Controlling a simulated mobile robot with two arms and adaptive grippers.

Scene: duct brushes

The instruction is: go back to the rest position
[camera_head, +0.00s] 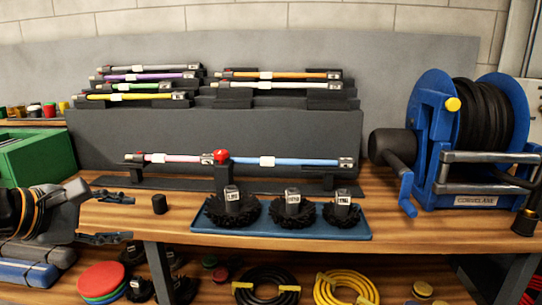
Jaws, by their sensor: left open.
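My left gripper (116,218) comes in from the left edge, in front of the wooden workbench (420,235). Its two dark fingers are spread apart with nothing between them. A joined rod, pink (180,158) on the left and blue (305,162) on the right with a red piece (221,156) between, lies across low black supports. My right gripper does not show.
A blue tray (280,232) holds three round black brushes at the front edge. Behind stands a grey stepped rack (210,140) with coloured rods. A blue hose reel (430,130) stands at right, a green box (38,160) at left. Coiled hoses (345,288) lie below.

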